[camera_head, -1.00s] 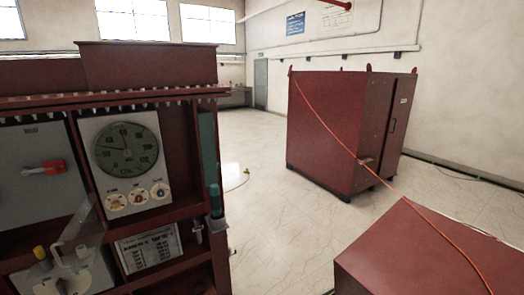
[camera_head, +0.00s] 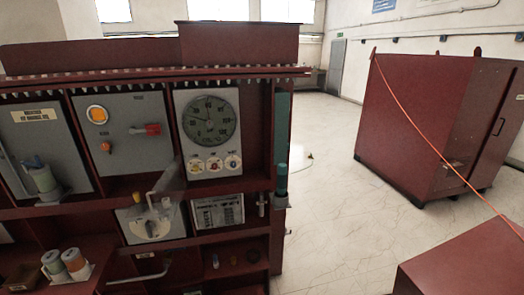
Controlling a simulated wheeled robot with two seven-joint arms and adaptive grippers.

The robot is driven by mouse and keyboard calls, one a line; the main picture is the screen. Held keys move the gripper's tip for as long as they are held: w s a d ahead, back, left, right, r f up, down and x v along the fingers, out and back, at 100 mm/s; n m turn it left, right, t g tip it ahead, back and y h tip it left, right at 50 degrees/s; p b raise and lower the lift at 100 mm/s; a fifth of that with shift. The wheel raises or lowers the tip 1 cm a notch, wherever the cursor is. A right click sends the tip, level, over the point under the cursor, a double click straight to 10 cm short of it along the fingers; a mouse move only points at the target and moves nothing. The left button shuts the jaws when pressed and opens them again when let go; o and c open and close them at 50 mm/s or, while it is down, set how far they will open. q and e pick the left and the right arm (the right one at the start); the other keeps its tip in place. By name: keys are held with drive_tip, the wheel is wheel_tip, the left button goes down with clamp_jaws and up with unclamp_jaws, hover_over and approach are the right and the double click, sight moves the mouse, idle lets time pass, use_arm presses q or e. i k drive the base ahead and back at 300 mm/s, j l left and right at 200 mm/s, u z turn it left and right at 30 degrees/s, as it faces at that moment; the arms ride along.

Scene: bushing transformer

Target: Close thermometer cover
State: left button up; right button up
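The round dial gauge (camera_head: 209,121), which looks like the thermometer, has a dark green face on a light grey plate in the upper right of the red cabinet (camera_head: 240,28). Several small coloured round parts sit below its dial. A clear, see-through flap (camera_head: 171,178) sticks out below and left of the gauge, above a grey panel with a round white knob (camera_head: 152,228). It looks like a raised cover, but I cannot tell exactly where it is hinged. Neither of my grippers shows in the head view.
Left of the gauge is a grey panel with a red handle (camera_head: 150,129) and an orange lamp (camera_head: 97,115). Cylinders (camera_head: 70,262) stand on a bracket lower left. A large red box (camera_head: 415,125) stands at right with an orange cable.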

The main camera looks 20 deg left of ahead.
sight(147, 195)
drive_tip(key=j, duration=1.35)
drive_tip(key=k+j, duration=0.15)
drive_tip(key=j, duration=1.2)
